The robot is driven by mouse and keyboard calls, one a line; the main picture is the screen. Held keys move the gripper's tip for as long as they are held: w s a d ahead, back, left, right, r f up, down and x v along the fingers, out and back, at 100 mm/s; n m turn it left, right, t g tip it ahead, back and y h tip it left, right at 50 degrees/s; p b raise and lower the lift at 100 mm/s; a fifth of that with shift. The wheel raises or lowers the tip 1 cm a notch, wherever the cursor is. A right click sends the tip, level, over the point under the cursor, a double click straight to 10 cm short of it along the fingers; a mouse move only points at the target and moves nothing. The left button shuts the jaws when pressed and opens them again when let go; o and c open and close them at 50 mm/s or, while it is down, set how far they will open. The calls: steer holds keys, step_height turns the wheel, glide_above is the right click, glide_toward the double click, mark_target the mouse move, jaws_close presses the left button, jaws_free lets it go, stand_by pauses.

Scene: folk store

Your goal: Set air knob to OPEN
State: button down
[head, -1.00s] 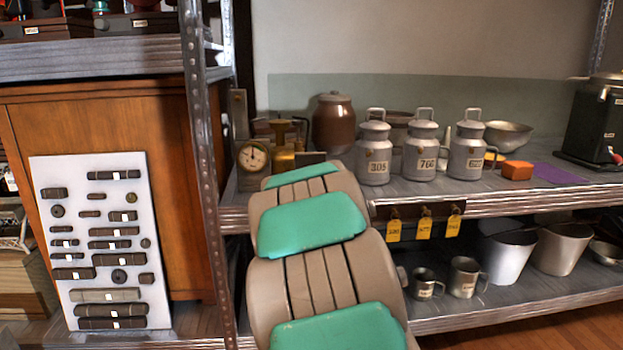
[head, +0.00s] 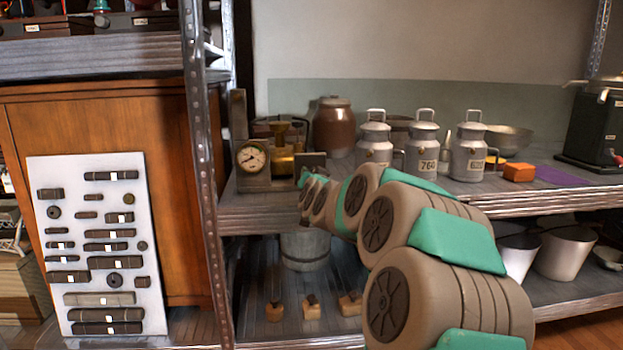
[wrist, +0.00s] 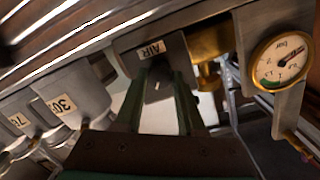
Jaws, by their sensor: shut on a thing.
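The air valve block (wrist: 150,46) carries an "AIR" label in the wrist view. It is the dark block (head: 311,161) beside the gauge in the head view. My gripper (wrist: 158,74) reaches the block just below the label, its two green fingers shut on the air knob. The fingers mostly hide the knob, so its angle cannot be told. The round pressure gauge (wrist: 281,60) is right of the block in the wrist view and left of it in the head view (head: 252,157). In the head view my gripper is small and partly hidden by my arm.
Metal canisters (head: 467,152) with number labels stand right of the block, close to my arm. A brown jar (head: 333,126) and brass fitting (head: 286,137) are behind. A steel shelf post (head: 205,180) stands to the left. Pails (head: 565,252) sit on the lower shelf.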

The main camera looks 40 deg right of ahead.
steer(key=shift+m, duration=0.6)
steer(key=c, duration=0.5)
jaws_free()
steer(key=v, duration=0.7)
steer(key=shift+s+a+r, duration=0.1)
steer(key=shift+s+a, duration=0.05)
steer(key=shift+s, duration=0.25)
